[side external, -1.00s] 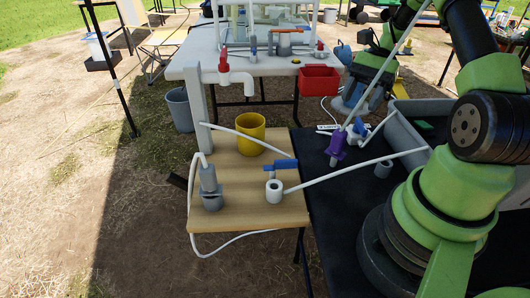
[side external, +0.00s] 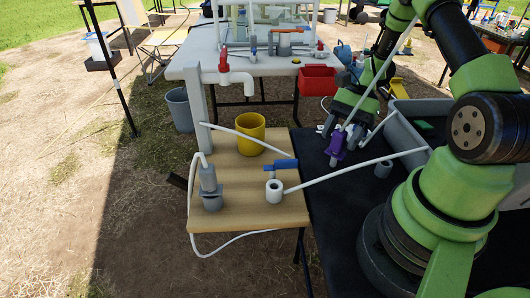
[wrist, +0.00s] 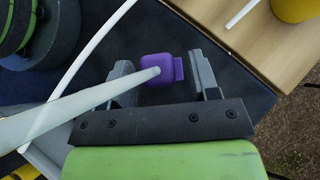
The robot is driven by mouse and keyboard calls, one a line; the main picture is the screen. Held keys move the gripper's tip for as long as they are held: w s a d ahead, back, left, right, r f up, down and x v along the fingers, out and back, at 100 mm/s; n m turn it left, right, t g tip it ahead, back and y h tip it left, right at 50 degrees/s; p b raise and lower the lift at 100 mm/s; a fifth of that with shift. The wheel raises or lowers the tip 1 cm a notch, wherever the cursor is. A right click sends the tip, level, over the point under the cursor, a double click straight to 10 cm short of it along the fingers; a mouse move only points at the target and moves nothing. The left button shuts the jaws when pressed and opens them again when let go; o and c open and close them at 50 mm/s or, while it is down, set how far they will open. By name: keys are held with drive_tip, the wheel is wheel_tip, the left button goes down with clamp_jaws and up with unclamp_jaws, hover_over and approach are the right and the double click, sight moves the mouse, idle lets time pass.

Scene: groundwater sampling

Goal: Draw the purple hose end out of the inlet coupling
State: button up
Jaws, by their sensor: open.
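The purple hose end (side external: 337,146) stands slightly tilted over the black table, with a pale hose rising from its top. In the wrist view the purple hose end (wrist: 163,68) sits between my two fingers, with a visible gap on the right side. My gripper (side external: 343,132) is open and points down around the upper part of the hose end. In the wrist view my gripper (wrist: 165,82) shows its fingers apart, and the pale hose crosses in front of the left one. The inlet coupling is not clearly visible; what lies under the hose end is too small to tell.
A grey ring (side external: 383,168) stands on the black table (side external: 345,205) to the right. A grey bin (side external: 408,128) is behind it. The wooden board (side external: 245,217) at left carries a yellow cup (side external: 250,135), a white fitting (side external: 274,191) and a grey fitting (side external: 211,190). White hoses cross nearby.

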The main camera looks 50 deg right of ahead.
drive_tip(key=c, duration=0.9)
drive_tip(key=shift+r, duration=2.5)
